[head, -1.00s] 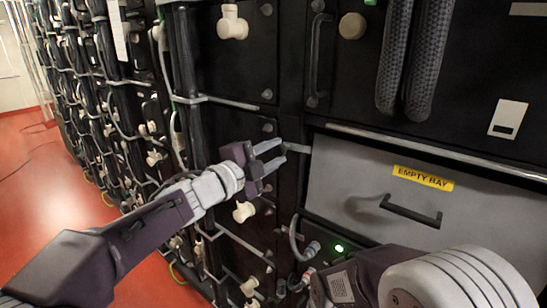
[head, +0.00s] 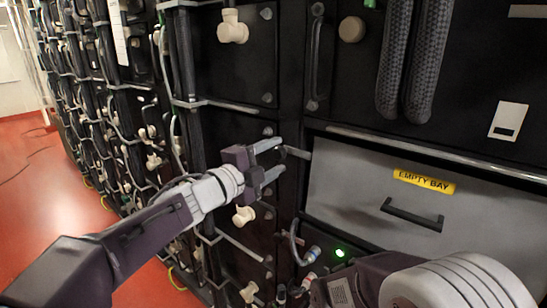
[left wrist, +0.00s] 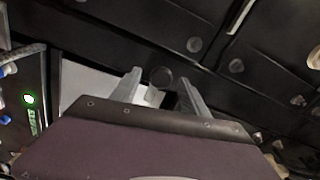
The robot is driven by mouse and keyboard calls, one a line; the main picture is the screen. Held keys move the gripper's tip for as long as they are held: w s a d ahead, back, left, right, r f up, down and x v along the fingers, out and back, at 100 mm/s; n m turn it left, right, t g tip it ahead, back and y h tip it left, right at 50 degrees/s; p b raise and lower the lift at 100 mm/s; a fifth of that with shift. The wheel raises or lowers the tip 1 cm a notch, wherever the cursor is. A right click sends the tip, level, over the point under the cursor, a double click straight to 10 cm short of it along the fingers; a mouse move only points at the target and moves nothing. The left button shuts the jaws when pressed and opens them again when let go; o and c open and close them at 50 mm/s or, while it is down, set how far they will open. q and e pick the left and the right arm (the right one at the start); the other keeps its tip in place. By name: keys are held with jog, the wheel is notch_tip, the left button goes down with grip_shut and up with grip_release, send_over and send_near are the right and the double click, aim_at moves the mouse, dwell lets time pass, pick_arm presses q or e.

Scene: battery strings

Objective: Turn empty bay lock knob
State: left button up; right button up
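The empty bay is a grey drawer front (head: 340,190) with a yellow "EMPTY BAY" label (head: 424,181) and a dark handle (head: 411,214). A small grey bar (head: 297,152) sticks out by its upper left corner and looks like the lock knob. My left gripper (head: 282,155) is open in front of this bar, its two fingers pointing at it. In the left wrist view, a dark round piece (left wrist: 160,76) shows between the fingertips, with a pale grey piece (left wrist: 153,96) below it. I cannot tell whether the fingers touch anything. My right gripper is out of view.
A green light (head: 340,253) glows below the bay. Thick braided hoses (head: 410,60) hang above it. Racks of cables and beige connectors (head: 232,27) fill the left. Red floor (head: 45,190) lies open at far left. My right arm covers the lower right.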

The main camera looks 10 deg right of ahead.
pick_arm(q)
jog(key=shift+a, duration=0.1)
jog(key=v, duration=0.9)
